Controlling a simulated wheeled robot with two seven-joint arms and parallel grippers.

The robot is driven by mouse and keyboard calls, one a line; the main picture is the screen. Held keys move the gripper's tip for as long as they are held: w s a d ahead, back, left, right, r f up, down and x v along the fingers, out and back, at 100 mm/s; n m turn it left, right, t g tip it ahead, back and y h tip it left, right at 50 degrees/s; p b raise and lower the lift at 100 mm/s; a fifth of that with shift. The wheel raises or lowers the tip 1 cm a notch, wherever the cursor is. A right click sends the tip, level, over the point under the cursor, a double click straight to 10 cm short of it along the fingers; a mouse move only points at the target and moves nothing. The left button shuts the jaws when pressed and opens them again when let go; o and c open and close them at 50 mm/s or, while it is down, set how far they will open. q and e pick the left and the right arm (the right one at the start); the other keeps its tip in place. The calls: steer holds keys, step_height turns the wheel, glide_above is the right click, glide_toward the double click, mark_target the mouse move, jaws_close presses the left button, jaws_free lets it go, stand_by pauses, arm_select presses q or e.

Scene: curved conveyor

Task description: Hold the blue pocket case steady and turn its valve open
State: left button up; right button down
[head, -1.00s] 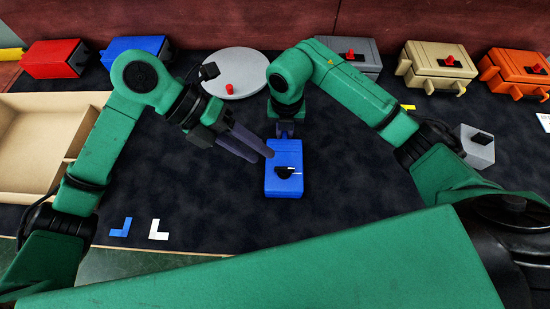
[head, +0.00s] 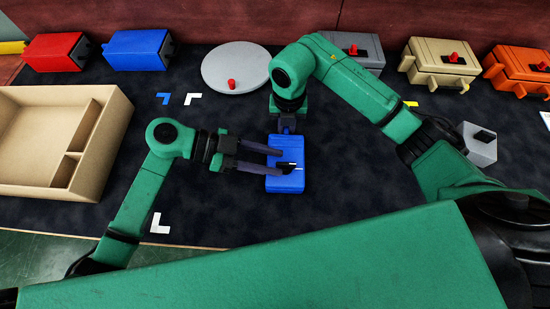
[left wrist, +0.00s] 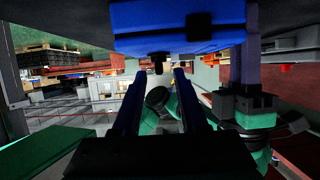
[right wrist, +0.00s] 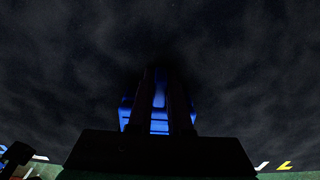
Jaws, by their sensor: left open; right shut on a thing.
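The blue pocket case (head: 287,183) is at the middle of the head view, with a dark valve handle (head: 289,167) on its face. It also shows at the top of the left wrist view (left wrist: 170,25), where the valve (left wrist: 158,58) sticks down. My right gripper (head: 287,131) is shut on the case's far end. In the right wrist view its fingers (right wrist: 158,90) partly hide the case (right wrist: 160,122). My left gripper (head: 279,162) is open, its two fingers reaching from the left around the valve's sides. In the left wrist view the valve lies between its fingertips (left wrist: 157,73); contact cannot be told.
A beige divided tray (head: 120,112) stands at the left. Red (head: 52,52) and blue (head: 137,49) cases, a round grey disc (head: 236,68), and grey, tan (head: 440,62) and orange (head: 520,72) cases line the back. A small grey box (head: 477,150) stands right. The mat's front is clear.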

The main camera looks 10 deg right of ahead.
arm_select(q)
steer(key=shift+s+d+f, duration=0.15)
steer(key=shift+d+f, duration=0.1)
steer(key=shift+d, duration=0.35)
jaws_close()
steer(key=shift+m+g, duration=0.3)
steer(key=shift+g, duration=0.1)
steer(key=m+g+y, duration=0.1)
steer(key=m+g, duration=0.1)
steer(key=w+m+g+y, duration=0.1)
steer(key=m+g, duration=0.1)
steer(key=shift+d, duration=0.2)
steer(key=shift+w+d+m+g+y, duration=0.1)
steer(key=shift+m+g+y, duration=0.5)
steer(key=shift+m+y, duration=0.1)
steer(key=shift+w+d+m+g+y, duration=0.1)
steer(key=shift+m+g+y, duration=0.5)
steer(key=shift+m, duration=0.1)
jaws_free()
